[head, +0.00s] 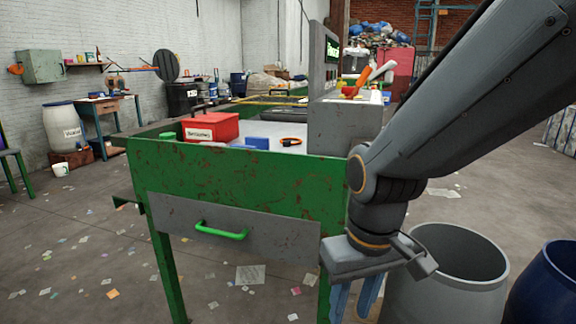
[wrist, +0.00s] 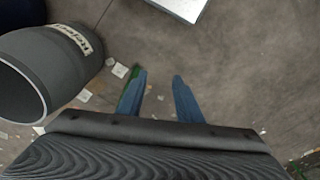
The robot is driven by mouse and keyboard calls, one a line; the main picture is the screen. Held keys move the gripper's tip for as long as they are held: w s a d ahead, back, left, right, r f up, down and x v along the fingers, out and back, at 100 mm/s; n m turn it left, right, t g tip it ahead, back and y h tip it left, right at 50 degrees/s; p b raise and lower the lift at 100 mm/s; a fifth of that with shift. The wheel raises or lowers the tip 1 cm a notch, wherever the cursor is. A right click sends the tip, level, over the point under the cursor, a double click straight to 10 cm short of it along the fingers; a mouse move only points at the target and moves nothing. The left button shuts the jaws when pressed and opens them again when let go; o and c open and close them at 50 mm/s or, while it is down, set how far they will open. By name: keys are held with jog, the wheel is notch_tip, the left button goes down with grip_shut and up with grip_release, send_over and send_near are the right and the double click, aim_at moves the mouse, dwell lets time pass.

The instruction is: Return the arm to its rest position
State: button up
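My gripper (head: 353,308) hangs at the lower right of the head view, pointing down. It is beside the front right corner of the green sorting table (head: 240,178) and left of the grey bin. In the wrist view, the two blue fingers of my gripper (wrist: 158,76) stand apart with only floor between them. It is open and holds nothing. The arm comes down from the upper right of the head view.
A grey bin (head: 462,257) and a blue barrel (head: 549,288) stand close on the right. The grey bin shows its label in the wrist view (wrist: 62,58). The table has a grey drawer (head: 270,234) and carries a red box (head: 211,128). Littered floor is open at left.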

jog(key=s+d+r+m+g+p, duration=0.1)
jog(key=s+d+r+m+p, duration=0.2)
jog(key=d+r+p, duration=0.5)
jog(key=shift+d+r+h+p, duration=0.25)
jog(key=shift+d+h+p, duration=0.15)
jog(key=shift+p, duration=2.9)
